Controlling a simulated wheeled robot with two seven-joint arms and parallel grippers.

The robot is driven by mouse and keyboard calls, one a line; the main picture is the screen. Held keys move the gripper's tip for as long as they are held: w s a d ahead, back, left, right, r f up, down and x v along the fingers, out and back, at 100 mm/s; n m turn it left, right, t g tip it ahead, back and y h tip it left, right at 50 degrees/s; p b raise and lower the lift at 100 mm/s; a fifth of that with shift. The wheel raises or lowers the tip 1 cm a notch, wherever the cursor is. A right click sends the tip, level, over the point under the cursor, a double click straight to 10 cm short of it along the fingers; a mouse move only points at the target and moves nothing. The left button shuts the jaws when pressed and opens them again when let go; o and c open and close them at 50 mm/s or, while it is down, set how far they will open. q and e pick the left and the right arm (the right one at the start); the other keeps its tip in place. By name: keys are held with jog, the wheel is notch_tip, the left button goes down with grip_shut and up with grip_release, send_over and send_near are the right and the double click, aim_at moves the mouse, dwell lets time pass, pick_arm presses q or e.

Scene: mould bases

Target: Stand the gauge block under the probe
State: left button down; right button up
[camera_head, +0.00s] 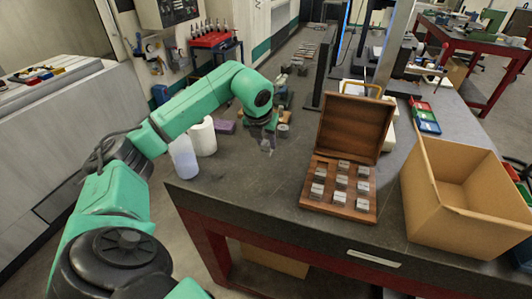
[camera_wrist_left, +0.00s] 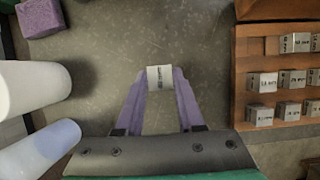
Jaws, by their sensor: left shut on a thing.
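My left gripper (camera_head: 266,149) is above the dark bench top, left of the wooden case. In the left wrist view its purple fingers (camera_wrist_left: 160,88) are shut on a small pale grey gauge block (camera_wrist_left: 159,78) with dark marking on its face. In the head view the block is too small to make out clearly. The open wooden case (camera_head: 338,213) holds several other grey blocks in rows; the case also shows at the right of the left wrist view (camera_wrist_left: 240,82). I cannot clearly make out the probe. My right gripper is not in view.
A white bottle (camera_head: 184,160), a white roll (camera_head: 203,137) and a purple block (camera_head: 224,127) stand left of the gripper. An open cardboard box (camera_head: 455,215) stands at the right. A dark upright (camera_head: 325,65) rises behind the case. The bench front left of the case is clear.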

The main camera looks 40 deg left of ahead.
aim_at(265, 152)
pick_arm(q)
notch_tip(265, 152, down, 5)
jog(key=shift+r+p, duration=0.1)
jog(key=shift+p, duration=0.35)
jog(key=shift+f, duration=0.25)
jog(key=c, duration=0.5)
grip_release()
jog(key=shift+r, duration=0.15)
